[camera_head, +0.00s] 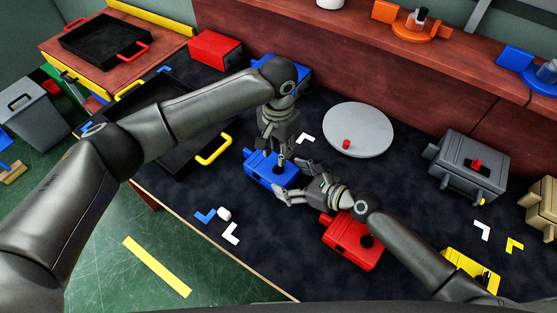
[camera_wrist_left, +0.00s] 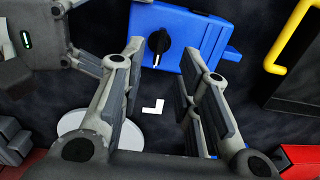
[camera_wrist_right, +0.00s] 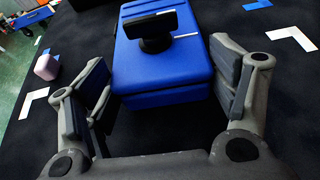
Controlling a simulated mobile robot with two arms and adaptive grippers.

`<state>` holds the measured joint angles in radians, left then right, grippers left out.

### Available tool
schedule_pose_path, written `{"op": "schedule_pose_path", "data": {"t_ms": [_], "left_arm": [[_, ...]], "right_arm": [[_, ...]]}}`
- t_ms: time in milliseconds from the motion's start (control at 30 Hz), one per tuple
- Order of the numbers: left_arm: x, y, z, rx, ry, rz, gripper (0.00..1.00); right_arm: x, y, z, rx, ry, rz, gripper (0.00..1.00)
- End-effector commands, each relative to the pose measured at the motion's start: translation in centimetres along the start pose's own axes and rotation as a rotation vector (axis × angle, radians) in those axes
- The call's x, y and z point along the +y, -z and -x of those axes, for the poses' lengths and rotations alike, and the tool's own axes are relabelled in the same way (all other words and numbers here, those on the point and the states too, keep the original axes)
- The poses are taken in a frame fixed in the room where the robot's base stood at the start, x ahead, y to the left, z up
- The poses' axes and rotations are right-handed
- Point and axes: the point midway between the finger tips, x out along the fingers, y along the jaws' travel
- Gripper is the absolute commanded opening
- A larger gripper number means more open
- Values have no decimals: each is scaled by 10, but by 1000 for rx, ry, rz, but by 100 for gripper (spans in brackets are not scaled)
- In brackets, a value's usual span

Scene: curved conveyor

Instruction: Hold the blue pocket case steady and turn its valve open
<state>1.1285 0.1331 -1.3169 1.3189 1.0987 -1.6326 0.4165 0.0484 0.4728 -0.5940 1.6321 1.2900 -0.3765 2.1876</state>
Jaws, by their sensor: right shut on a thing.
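The blue pocket case (camera_head: 260,168) lies on the dark mat in the middle of the head view. Its black valve knob (camera_wrist_left: 158,44) has a white line on it. In the right wrist view the knob (camera_wrist_right: 155,35) stands on the case (camera_wrist_right: 160,75), with a white mark on the case beside it. My right gripper (camera_head: 291,178) is shut on the case, one finger along each side. My left gripper (camera_head: 282,153) points down over the knob end of the case. In the left wrist view its fingers are apart and empty, with the knob near the gap between their tips.
A red case (camera_head: 345,245) sits close beside my right gripper. A grey round plate (camera_head: 370,135) with a red knob lies behind. A black tray with a yellow handle (camera_head: 213,150) is to the left. White corner marks (camera_head: 230,234) lie on the mat. A grey box (camera_head: 465,178) stands right.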

Motion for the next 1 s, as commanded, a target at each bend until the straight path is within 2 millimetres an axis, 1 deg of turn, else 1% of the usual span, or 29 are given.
{"op": "schedule_pose_path", "data": {"t_ms": [33,100,200,300,433,700,767,933,967,1000], "left_arm": [[0,-1,-11,-3,-1,0,30],[0,0,-24,-2,-1,-1,30],[0,0,-39,-2,-1,-2,30],[1,0,-49,-1,-1,-2,30],[1,0,-56,0,-1,-2,30],[1,0,-57,1,-1,-3,30],[1,0,-57,1,-1,-3,24],[0,0,-57,1,-1,-3,2],[0,0,-57,1,-1,-3,0],[0,0,-57,1,-1,-3,0]], "right_arm": [[0,0,0,0,0,0,42],[0,0,0,0,0,0,42],[0,0,0,0,0,0,42],[0,0,0,0,0,0,42],[0,0,0,0,0,0,42],[0,0,0,0,0,0,42],[0,0,0,-1,0,0,42],[0,0,0,0,0,0,42],[0,0,0,0,0,0,42],[0,0,0,0,0,0,42]]}}
